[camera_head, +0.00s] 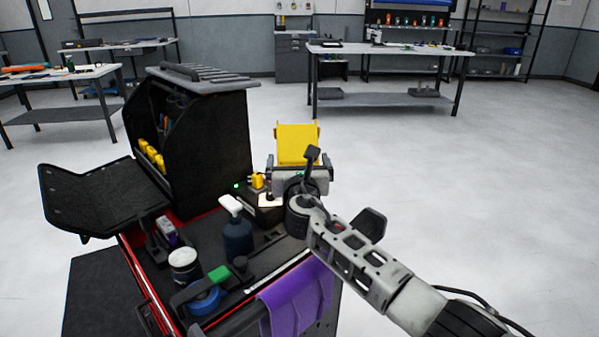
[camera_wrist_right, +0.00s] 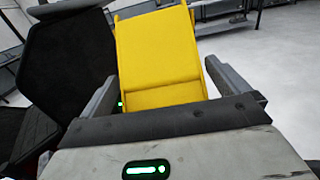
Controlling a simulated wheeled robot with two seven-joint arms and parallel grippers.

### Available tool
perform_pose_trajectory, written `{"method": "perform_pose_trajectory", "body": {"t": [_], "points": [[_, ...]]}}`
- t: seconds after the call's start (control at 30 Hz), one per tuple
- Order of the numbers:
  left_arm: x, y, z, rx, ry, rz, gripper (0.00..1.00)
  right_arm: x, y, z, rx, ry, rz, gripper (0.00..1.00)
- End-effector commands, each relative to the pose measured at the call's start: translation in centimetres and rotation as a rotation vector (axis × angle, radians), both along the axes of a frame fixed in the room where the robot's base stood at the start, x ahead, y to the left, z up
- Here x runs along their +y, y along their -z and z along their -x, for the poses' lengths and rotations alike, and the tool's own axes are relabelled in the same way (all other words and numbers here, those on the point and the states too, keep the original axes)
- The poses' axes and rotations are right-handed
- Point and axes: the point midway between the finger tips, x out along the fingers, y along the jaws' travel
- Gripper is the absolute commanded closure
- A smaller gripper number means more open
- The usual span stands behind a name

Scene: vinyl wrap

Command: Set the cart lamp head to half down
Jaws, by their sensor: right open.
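The cart lamp's yellow head (camera_head: 298,146) stands raised at the far right corner of the tool cart (camera_head: 141,262). Its broad face shows large in the right wrist view (camera_wrist_right: 160,58). My right gripper (camera_head: 299,166) is just in front of the lamp head. Its fingers (camera_wrist_right: 168,88) are open, one on each side of the lower part of the yellow head. I cannot tell whether either finger touches it. The lamp's lower mount is mostly hidden behind the gripper. My left gripper is not in view.
A black cabinet (camera_head: 212,140) rises left of the lamp. A dark bottle (camera_head: 237,240), a white-lidded jar (camera_head: 184,264) and blue tape (camera_head: 204,298) crowd the cart top. A purple cloth (camera_head: 297,298) hangs over the front. Open floor lies to the right.

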Motion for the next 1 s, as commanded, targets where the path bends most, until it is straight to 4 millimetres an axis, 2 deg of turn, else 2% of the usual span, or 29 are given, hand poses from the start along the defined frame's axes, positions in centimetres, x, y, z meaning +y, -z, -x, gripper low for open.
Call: {"method": "perform_pose_trajectory", "body": {"t": [0.17, 0.27, 0.7, 0.83, 1.0], "points": [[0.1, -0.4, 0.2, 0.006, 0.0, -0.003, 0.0, -0.1, 0.0, 1.7, 0.002, -0.002, -0.002, 0.0], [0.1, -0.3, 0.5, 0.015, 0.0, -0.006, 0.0, -0.2, 0.0, 3.4, 0.002, -0.002, -0.002, 0.0], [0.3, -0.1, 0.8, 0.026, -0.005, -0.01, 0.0, -0.5, 0.0, 12.5, -0.001, -0.002, -0.002, 0.0], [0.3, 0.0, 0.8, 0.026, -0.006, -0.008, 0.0, -0.6, -0.1, 14.5, -0.003, -0.001, -0.002, 0.0], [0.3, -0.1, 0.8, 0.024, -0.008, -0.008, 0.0, -0.7, -0.2, 15.7, -0.005, 0.0, -0.001, 0.0]]}}
